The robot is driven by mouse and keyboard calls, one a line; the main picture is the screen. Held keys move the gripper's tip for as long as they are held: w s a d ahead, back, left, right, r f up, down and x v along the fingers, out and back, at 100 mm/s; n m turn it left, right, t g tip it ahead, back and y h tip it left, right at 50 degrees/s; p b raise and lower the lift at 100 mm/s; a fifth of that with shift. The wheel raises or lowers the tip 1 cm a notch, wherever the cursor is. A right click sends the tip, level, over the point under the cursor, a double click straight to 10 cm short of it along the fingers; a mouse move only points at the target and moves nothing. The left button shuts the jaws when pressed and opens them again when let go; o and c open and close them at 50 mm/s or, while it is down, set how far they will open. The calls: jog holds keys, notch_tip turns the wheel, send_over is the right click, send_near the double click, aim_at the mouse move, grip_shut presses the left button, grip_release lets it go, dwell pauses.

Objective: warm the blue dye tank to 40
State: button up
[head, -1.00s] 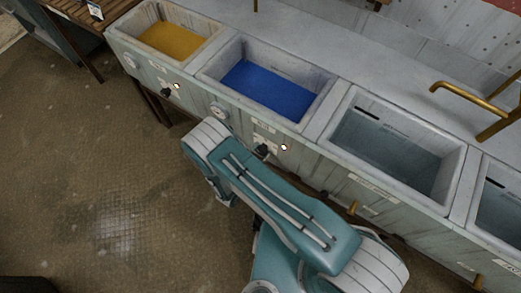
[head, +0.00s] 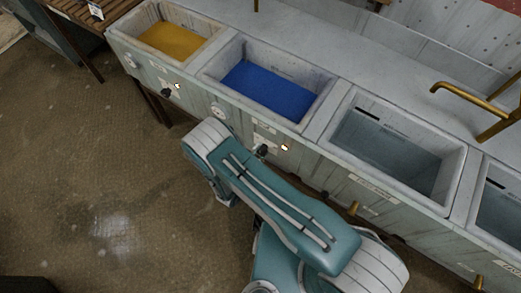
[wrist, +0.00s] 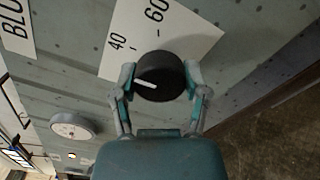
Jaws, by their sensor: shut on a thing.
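The blue dye tank (head: 318,117) is a pale basin holding blue liquid (head: 265,88), second from the left in the head view. Its black knob (head: 262,150) is on the front panel and shows large in the wrist view (wrist: 160,68). My gripper (wrist: 160,76) is shut on the knob, one finger on each side. The knob's white pointer points left in the wrist view, a little below the printed 40 (wrist: 117,41). The 60 (wrist: 156,10) is farther round. My arm's upper links hide the gripper in the head view.
A round gauge (wrist: 72,125) sits on the panel near the knob; its reading is too small to tell. A lit lamp (head: 285,148) is right of the knob. A yellow tank (head: 170,40) stands left, a clear-looking basin (head: 390,150) right. Open floor (head: 90,190) lies in front.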

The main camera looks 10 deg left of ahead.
jog(key=shift+d, duration=0.1)
dwell(0.3)
jog(key=o, duration=1.1)
jog(key=shift+o, duration=0.2)
jog(key=v, duration=1.2)
jog(key=shift+w+f, duration=0.1)
